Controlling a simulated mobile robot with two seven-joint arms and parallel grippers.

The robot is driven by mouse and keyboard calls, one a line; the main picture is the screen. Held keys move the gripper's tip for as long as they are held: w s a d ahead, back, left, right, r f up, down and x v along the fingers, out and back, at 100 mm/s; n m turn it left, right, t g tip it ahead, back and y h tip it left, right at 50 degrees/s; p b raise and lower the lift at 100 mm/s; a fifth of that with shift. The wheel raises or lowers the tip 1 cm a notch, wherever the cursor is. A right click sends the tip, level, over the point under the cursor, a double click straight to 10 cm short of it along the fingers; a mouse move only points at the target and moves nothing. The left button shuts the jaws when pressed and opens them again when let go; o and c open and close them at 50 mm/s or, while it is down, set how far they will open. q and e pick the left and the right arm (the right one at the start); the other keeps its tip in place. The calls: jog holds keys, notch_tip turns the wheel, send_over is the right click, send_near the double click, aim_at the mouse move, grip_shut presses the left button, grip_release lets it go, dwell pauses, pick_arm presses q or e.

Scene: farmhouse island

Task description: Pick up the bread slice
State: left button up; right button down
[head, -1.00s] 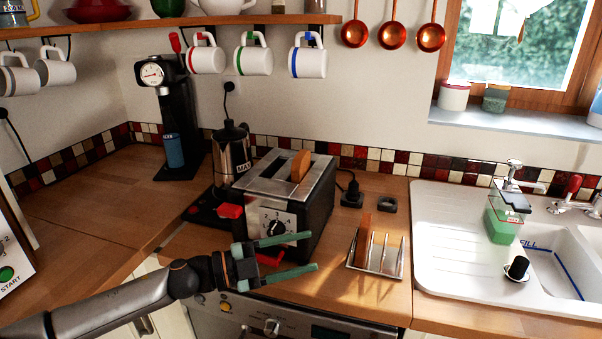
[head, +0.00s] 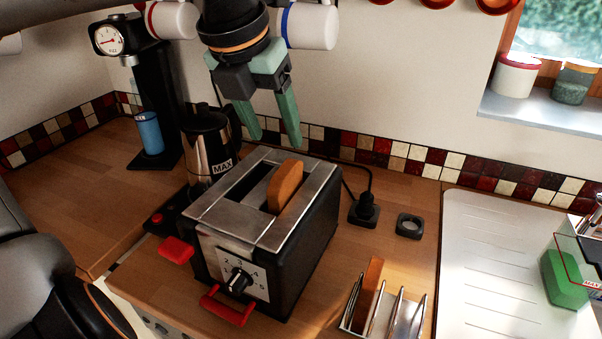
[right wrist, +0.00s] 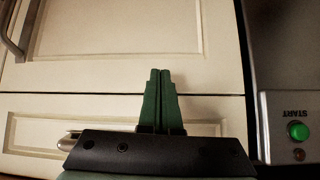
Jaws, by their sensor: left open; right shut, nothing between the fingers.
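A brown bread slice (head: 285,187) stands upright in the right slot of the toaster (head: 262,215), its upper part showing above the metal top. My left gripper (head: 271,138) is open and points down from above, its fingertips above the far side of the toaster and apart from the slice. Another brown slice-like piece (head: 369,283) stands in the metal rack (head: 388,312) to the right of the toaster. My right gripper (right wrist: 161,72) is shut and empty in front of cream cabinet doors in the right wrist view.
A steel pot marked MAX (head: 208,150) stands left of the toaster. Mugs (head: 308,25) hang above, beside my left wrist. A socket with a plug (head: 364,210) and the sink's drainboard (head: 490,270) are to the right.

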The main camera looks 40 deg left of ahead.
aim_at(284, 170)
pick_arm(q)
jog(key=shift+y, duration=0.3)
jog(key=p+x, duration=0.1)
jog(key=x, duration=1.1)
jog(key=shift+a, duration=0.2)
jog(key=shift+c, duration=0.3)
jog(key=shift+r, duration=0.1)
grip_shut()
